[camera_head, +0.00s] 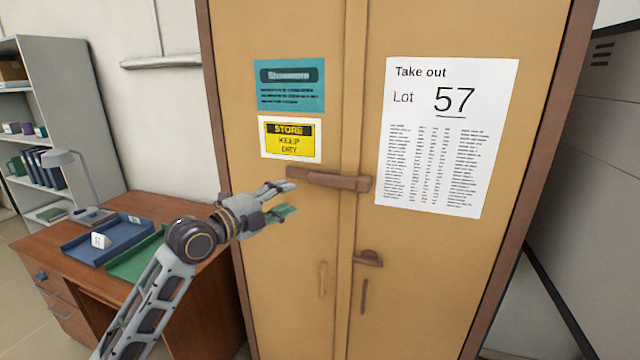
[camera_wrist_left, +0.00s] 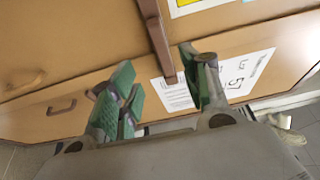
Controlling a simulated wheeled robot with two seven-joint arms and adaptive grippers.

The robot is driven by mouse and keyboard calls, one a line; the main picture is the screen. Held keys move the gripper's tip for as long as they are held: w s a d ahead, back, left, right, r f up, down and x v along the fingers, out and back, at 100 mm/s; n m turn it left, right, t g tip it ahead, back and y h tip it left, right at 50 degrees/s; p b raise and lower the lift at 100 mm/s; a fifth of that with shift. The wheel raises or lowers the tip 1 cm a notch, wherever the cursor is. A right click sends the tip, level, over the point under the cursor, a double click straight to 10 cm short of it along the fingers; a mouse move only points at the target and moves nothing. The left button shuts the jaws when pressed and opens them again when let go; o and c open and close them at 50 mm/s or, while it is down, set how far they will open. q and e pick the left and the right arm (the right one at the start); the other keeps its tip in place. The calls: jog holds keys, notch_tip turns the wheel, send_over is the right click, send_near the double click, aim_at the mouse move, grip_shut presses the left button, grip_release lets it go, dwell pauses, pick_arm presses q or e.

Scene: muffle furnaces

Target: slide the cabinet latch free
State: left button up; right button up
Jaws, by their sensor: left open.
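The cabinet (camera_head: 420,280) is tan with two doors and a dark frame. Its brown latch bar (camera_head: 328,179) lies across the seam between the doors, at the height of the lower edge of the paper sheet. In the left wrist view the latch bar (camera_wrist_left: 158,38) runs down from the top edge, and its end shows near the fingers. My left gripper (camera_head: 287,199) is open and empty, just left of the latch bar's left end. It also shows in the left wrist view (camera_wrist_left: 163,92) with its green-padded fingers spread. Contact with the bar cannot be told. My right gripper is not in view.
A brown knob (camera_head: 368,258) and door handles (camera_head: 322,280) sit below the latch. A Lot 57 sheet (camera_head: 447,135), a teal label (camera_head: 289,85) and a yellow sign (camera_head: 290,140) are on the doors. A wooden desk (camera_head: 190,310) with trays stands at left, near my left arm.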

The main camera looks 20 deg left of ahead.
pick_arm(q)
jog(key=shift+w, duration=0.15)
jog(key=p, duration=0.2)
send_near(322, 181)
jog(key=shift+w, duration=1.25)
jog(key=shift+w+d, duration=0.75)
jog(key=shift+p+x, duration=0.7)
jog(key=shift+x, duration=1.2)
jog(key=shift+w+d+f, duration=0.1)
jog(key=shift+w+d, duration=0.2)
jog(key=shift+w, duration=0.3)
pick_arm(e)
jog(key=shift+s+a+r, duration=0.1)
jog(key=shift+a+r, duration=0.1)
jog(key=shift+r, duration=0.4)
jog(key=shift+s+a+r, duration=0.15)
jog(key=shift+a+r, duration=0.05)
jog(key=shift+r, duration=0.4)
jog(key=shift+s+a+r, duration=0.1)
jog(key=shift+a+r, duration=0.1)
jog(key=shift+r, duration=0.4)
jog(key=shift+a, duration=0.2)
